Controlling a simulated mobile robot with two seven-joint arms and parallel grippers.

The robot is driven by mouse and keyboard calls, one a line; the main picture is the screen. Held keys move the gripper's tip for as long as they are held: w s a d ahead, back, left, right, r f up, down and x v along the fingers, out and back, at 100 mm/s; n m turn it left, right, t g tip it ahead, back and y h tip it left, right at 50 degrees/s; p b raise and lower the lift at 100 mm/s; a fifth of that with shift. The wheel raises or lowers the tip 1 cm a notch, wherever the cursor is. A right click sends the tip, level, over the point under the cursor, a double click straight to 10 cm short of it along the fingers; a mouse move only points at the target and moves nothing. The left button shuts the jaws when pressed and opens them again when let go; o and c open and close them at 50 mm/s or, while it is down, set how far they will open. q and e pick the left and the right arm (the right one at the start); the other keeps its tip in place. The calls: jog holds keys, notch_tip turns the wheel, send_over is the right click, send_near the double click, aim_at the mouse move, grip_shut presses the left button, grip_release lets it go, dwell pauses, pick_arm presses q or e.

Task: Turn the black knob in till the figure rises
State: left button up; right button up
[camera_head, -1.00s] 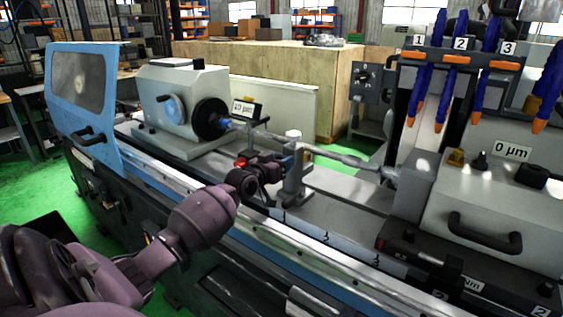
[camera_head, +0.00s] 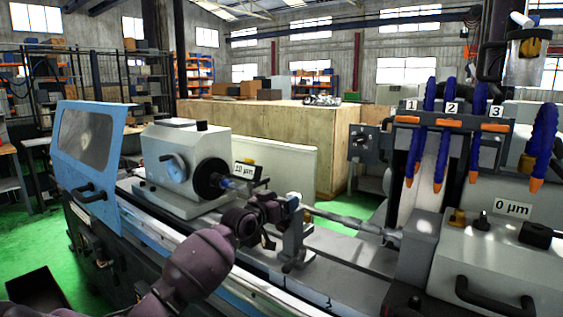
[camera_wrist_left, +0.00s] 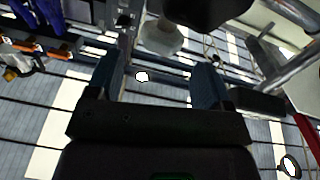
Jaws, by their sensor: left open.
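My left gripper (camera_head: 272,210) is at the near side of the grey steady rest (camera_head: 293,243) on the machine bed. In the left wrist view its fingers (camera_wrist_left: 158,85) are apart, with nothing between them. A dark rounded shape (camera_wrist_left: 207,10), perhaps the black knob, shows beyond the fingertips at the top edge; I cannot tell whether they touch it. In the head view that spot is hidden by my gripper. A small display (camera_head: 246,170) behind appears to read 10 µm; another sign (camera_head: 512,208) reads 0 µm. My right gripper is not in view.
Blue coolant hoses (camera_head: 447,150) hang at the right. A blue door panel (camera_head: 88,150) stands at the left. A black handle (camera_head: 495,295) juts out at front right.

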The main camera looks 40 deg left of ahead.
pick_arm(q)
notch_tip(320, 180, up, 13)
dwell(0.4)
